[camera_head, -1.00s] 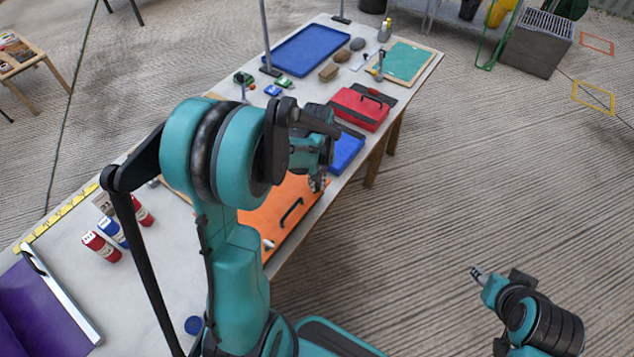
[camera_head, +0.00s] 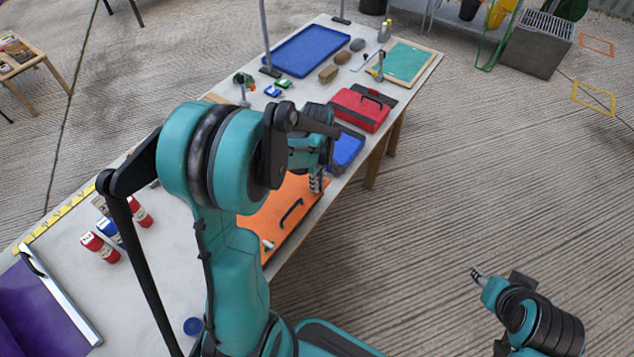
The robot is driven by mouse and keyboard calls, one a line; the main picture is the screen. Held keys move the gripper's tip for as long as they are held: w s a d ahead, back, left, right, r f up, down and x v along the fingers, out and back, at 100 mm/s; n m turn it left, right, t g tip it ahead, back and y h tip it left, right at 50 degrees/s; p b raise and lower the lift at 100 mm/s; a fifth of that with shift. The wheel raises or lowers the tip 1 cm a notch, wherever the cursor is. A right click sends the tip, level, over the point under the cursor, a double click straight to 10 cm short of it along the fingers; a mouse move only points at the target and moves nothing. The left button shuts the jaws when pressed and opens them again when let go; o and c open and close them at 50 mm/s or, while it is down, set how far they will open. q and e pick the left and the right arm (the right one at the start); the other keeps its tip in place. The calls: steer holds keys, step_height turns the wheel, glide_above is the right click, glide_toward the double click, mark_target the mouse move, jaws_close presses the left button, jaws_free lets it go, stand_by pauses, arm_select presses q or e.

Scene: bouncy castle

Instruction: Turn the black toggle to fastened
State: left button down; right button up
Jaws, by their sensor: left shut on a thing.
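The orange panel (camera_head: 268,217) lies on the long table, partly covered by my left arm. A black curved handle (camera_head: 291,213) and a small pale knob (camera_head: 268,244) show on it. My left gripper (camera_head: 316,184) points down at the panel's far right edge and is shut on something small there. The black toggle is not clearly visible; it seems to be between the fingertips, hidden by them, so its angle cannot be read. My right gripper (camera_head: 476,274) is away from the table at lower right, over the floor; its jaws are too small to read.
A blue tray (camera_head: 350,149) and a red case (camera_head: 361,108) stand just beyond my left gripper. Red and blue cans (camera_head: 110,232) and a purple board (camera_head: 35,312) are at left. A large blue tray (camera_head: 307,50) lies farther back.

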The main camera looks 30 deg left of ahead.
stand_by(0.3)
arm_select(q)
steer(key=c, duration=1.6)
jaws_free()
steer(key=shift+r, duration=0.1)
step_height(320, 180, up, 12)
steer(key=shift+f, duration=0.1)
steer(key=s+d+m+t, duration=0.2)
steer(key=s+d+m, duration=0.1)
steer(key=m, duration=0.2)
steer(key=s+d+m+t, duration=0.2)
steer(key=s+d+m, duration=0.2)
steer(key=m, duration=0.2)
steer(key=s+d+m+t, duration=0.3)
steer(key=s+d+m, duration=0.1)
steer(key=m, duration=0.2)
steer(key=shift+s+r, duration=0.1)
steer(key=shift+r, duration=0.1)
